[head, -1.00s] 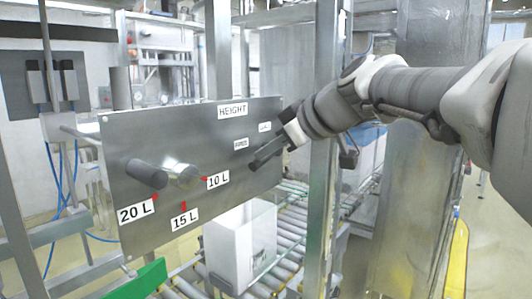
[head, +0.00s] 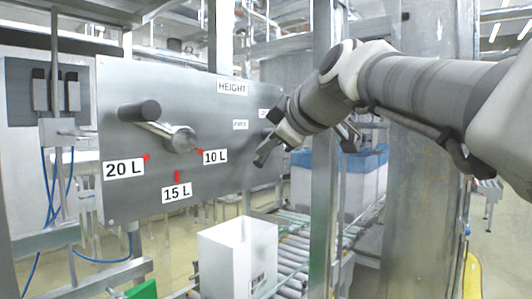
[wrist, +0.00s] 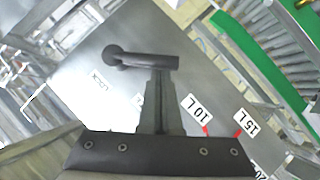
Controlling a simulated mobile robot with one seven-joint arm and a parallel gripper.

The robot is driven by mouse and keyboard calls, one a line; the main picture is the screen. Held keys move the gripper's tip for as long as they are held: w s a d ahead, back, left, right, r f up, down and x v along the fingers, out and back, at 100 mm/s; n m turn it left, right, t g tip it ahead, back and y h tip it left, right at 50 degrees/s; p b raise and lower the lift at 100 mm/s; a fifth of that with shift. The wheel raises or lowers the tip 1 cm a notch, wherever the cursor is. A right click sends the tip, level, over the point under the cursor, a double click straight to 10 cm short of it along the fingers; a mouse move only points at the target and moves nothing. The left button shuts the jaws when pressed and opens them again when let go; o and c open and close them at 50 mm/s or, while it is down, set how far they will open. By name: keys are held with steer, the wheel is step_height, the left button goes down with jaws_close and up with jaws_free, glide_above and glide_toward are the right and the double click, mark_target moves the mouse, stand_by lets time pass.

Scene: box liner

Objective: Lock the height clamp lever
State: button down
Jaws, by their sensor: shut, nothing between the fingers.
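The grey panel (head: 165,85) carries a HEIGHT label (head: 232,87). The dark clamp lever (head: 265,151) sits at its right side, partly hidden by my arm. In the wrist view the lever (wrist: 148,61) runs sideways from a round hub at its left. A LOCK label (wrist: 100,80) lies below the hub, and a small label (wrist: 138,100), hard to read there, lies nearer my fingers. My gripper (wrist: 161,76) is shut and empty. Its fingertips are at the lever's right part; I cannot tell whether they touch.
A crank with a dark handle (head: 139,111) is on the panel's left, above labels 20 L (head: 123,170), 15 L (head: 177,193) and 10 L (head: 215,156). A white box (head: 237,255) stands below on the roller conveyor (head: 300,240). A metal post (head: 326,150) stands beside my arm.

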steer(key=shift+w+d+f+n+t+h+b, duration=0.15)
steer(key=shift+w+d+f+n+t+b, duration=0.4)
steer(key=shift+b, duration=1.75)
steer(key=shift+w+d+f+n+t+h+b, duration=0.15)
steer(key=shift+w+f+n+t+b, duration=0.5)
steer(key=shift+b, duration=1.6)
steer(key=shift+w+d+f+n+t+h+b, duration=0.15)
steer(key=shift+d+f+n+t+b, duration=0.35)
steer(key=shift+f+b, duration=1.25)
steer(key=shift+w+r+b, duration=0.15)
steer(key=shift+r+b, duration=0.35)
steer(key=shift+b, duration=0.15)
